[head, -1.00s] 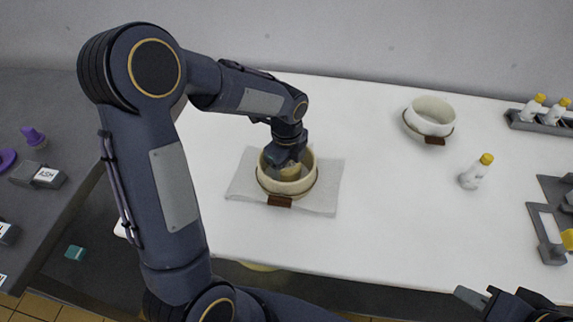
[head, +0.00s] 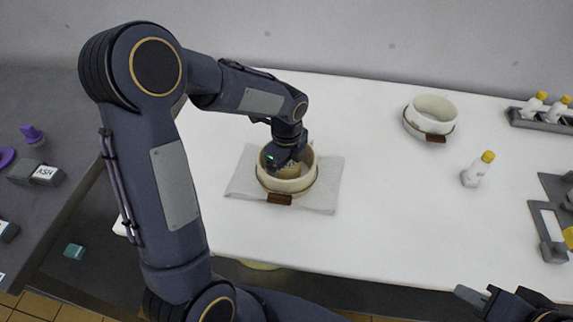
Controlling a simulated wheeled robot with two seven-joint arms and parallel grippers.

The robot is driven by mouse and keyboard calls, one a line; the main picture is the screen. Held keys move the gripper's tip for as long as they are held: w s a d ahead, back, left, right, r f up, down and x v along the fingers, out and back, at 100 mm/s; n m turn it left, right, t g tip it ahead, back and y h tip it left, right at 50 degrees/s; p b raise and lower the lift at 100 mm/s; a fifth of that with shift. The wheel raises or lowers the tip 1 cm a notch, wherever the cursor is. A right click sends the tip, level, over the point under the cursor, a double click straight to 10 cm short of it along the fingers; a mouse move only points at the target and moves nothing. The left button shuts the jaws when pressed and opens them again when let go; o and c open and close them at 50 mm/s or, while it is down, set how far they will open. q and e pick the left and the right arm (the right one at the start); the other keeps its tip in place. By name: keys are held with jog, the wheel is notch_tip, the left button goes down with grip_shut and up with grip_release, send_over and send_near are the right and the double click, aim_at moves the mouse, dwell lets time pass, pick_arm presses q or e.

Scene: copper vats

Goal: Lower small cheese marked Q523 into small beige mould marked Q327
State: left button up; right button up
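The small beige mould (head: 268,184) is a round, open, cream ring with a brown tag on its front, standing on a white cloth. My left gripper (head: 287,167) points down into it from above. A pale yellow cheese (head: 289,172) shows just under the gripper, inside the mould's rim. The fingertips and the lower part of the cheese are hidden, so I cannot tell whether the gripper still grasps it. My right gripper (head: 481,294) is open and empty near the table's front edge at the bottom right. The markings are too small to read.
The white cloth (head: 325,190) lies flat on the white table (head: 390,230). A second beige mould (head: 432,112) stands at the back right. A yellow-capped white bottle (head: 475,172) stands right of centre, with racks at the right edge. The table between the cloth and the bottle is clear.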

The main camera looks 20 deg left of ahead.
pick_arm(q)
jog(key=shift+o, duration=0.3)
notch_tip(320, 180, up, 8)
jog(key=shift+f, duration=0.25)
jog(key=shift+s+a+r+p, duration=0.1)
jog(key=shift+s+r+p, duration=0.2)
jog(key=shift+r, duration=0.15)
jog(key=s+r+n+t+h, duration=0.2)
jog(key=s+r+n, duration=0.1)
jog(key=s+n, duration=0.7)
jog(key=s+d+r+n+t+h+p, duration=0.1)
jog(key=s+r+n+t, duration=0.2)
jog(key=s+n, duration=0.7)
jog(key=n, duration=0.2)
jog(key=shift+n+t+h+p, duration=0.3)
jog(key=shift+h, duration=0.1)
